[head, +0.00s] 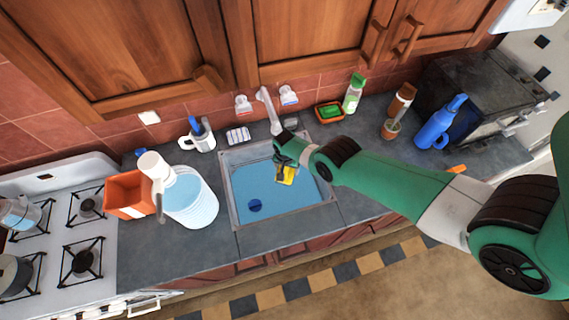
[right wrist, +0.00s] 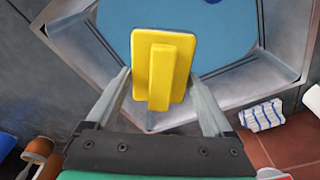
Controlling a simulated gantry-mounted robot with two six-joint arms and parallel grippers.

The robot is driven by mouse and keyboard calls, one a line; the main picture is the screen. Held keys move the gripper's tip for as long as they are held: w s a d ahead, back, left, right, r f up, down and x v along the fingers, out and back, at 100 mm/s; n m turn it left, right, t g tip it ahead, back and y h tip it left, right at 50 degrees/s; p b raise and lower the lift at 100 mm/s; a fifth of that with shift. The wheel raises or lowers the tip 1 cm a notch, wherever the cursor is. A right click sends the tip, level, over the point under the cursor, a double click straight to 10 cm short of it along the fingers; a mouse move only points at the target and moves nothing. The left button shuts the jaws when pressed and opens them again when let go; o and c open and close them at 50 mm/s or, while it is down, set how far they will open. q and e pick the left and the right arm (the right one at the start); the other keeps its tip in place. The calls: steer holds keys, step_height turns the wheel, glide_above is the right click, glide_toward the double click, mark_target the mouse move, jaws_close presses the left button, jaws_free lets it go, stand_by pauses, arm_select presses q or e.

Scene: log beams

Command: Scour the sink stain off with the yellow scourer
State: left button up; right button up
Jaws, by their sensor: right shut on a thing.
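The sink (head: 228,195) is set in the dark counter, with a light blue bottom. A dark blue round spot (head: 255,205) lies in its near left part; I cannot tell whether it is the drain or a stain. My right gripper (head: 282,168) is over the right part of the sink, shut on the yellow scourer (head: 287,174). In the right wrist view the scourer (right wrist: 160,62), a flat pad with a raised bar, sits between the two fingers. I cannot tell whether it touches the sink bottom. No other stain shows clearly. My left gripper is out of view.
The tap (head: 268,108) stands behind the sink.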

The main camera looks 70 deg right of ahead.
step_height(320, 180, down, 13)
steer(key=s+a+m+y+b, duration=0.1)
steer(key=s+a+m+b, duration=0.1)
steer(key=m+b, duration=0.4)
steer(key=b, duration=0.3)
steer(key=shift+s+a+r+b, duration=0.2)
steer(key=shift+s+b, duration=0.15)
steer(key=shift+b, duration=0.05)
steer(key=shift+f, duration=0.1)
step_height(320, 180, down, 5)
steer(key=b, duration=0.5)
